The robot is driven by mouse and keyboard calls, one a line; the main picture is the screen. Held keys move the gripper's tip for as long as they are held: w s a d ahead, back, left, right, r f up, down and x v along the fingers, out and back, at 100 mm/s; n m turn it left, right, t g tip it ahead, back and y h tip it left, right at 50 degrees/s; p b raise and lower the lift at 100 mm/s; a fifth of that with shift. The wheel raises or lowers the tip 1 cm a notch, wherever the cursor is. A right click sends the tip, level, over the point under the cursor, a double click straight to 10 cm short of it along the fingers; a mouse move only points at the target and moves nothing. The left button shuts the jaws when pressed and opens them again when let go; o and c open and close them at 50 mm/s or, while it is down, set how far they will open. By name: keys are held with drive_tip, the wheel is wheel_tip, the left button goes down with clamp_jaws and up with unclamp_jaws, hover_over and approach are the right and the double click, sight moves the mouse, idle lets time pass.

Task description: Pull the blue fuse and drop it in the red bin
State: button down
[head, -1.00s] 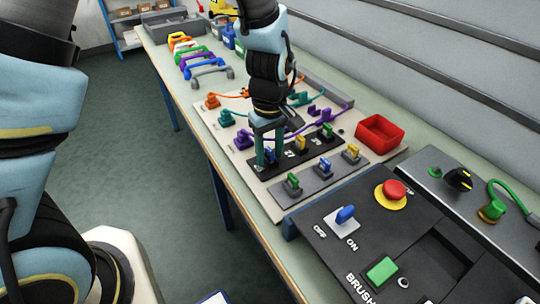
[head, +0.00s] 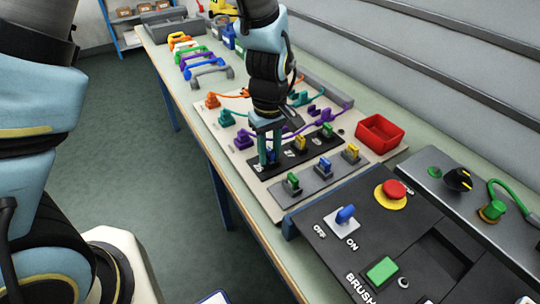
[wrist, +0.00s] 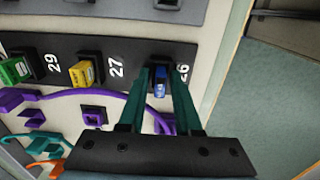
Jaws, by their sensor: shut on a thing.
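The blue fuse (wrist: 160,84) is between my gripper's green fingers in the wrist view, at the socket by the partly hidden label 26 on the black strip (wrist: 136,55). My gripper (head: 270,158) points down at the near-left end of that strip in the head view and is shut on the fuse. The fingers hide part of the fuse, and I cannot tell whether it is fully seated. The open red bin (head: 399,137) stands to the right of the board and looks empty in the part I see.
A yellow fuse (wrist: 86,73) and a green fuse (wrist: 15,70) share the strip. A grey strip (head: 308,186) with green, blue and yellow fuses lies in front. Purple plugs and cables (head: 243,139) lie close behind. A black control panel (head: 350,265) is nearer.

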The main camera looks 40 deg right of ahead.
sight(269, 150)
idle(0.4)
unclamp_jaws()
idle(0.4)
wheel_tip(269, 150, up, 11)
drive_tip(key=b, duration=0.2)
idle(0.4)
drive_tip(key=shift+f, duration=0.1)
